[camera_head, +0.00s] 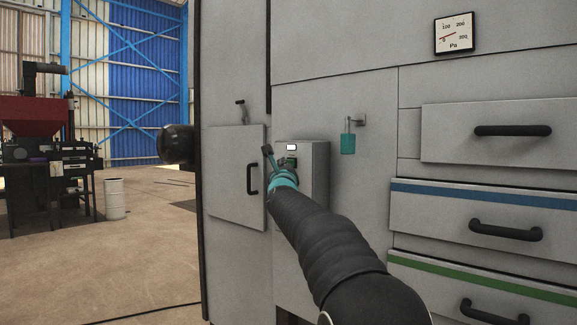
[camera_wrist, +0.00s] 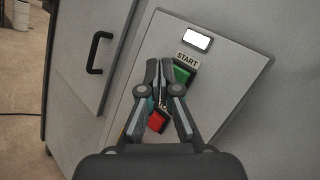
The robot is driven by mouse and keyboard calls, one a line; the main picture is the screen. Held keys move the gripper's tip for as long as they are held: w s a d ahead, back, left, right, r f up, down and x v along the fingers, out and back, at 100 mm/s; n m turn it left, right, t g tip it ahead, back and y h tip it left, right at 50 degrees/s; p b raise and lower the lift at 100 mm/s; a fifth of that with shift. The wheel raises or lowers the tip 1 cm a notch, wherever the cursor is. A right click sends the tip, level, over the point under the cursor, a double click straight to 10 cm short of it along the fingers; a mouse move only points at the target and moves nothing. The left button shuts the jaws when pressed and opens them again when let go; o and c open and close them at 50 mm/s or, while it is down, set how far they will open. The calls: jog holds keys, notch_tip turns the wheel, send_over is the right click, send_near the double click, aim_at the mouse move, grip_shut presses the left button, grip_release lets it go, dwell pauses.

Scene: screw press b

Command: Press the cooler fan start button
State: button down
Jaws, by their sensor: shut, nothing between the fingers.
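The control box (camera_head: 316,170) sticks out from the grey machine front. In the wrist view its face (camera_wrist: 232,85) carries a white lamp or display (camera_wrist: 197,39), a START label (camera_wrist: 187,60), a green button (camera_wrist: 182,74) and a red button (camera_wrist: 156,121). My gripper (camera_wrist: 159,65) is shut and empty. Its fingertips appear just left of the green button and partly overlap its edge; I cannot tell whether they touch. The fingers partly cover the area around the red button. In the head view my gripper (camera_head: 268,150) is at the box's front, and the green button (camera_head: 291,162) shows beside it.
A cabinet door (camera_head: 233,175) with a black handle (camera_head: 252,179) is left of the box. Drawers with black handles (camera_head: 512,131) are at the right. A teal tag (camera_head: 348,144) hangs on a hook above right. Open floor (camera_head: 150,240) lies left.

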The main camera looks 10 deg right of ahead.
jog(key=shift+s+a, duration=0.15)
jog(key=s+a, duration=0.1)
jog(key=a, duration=0.1)
jog(key=s+a, duration=0.2)
dwell(0.6)
jog(key=shift+w, duration=0.1)
dwell(0.4)
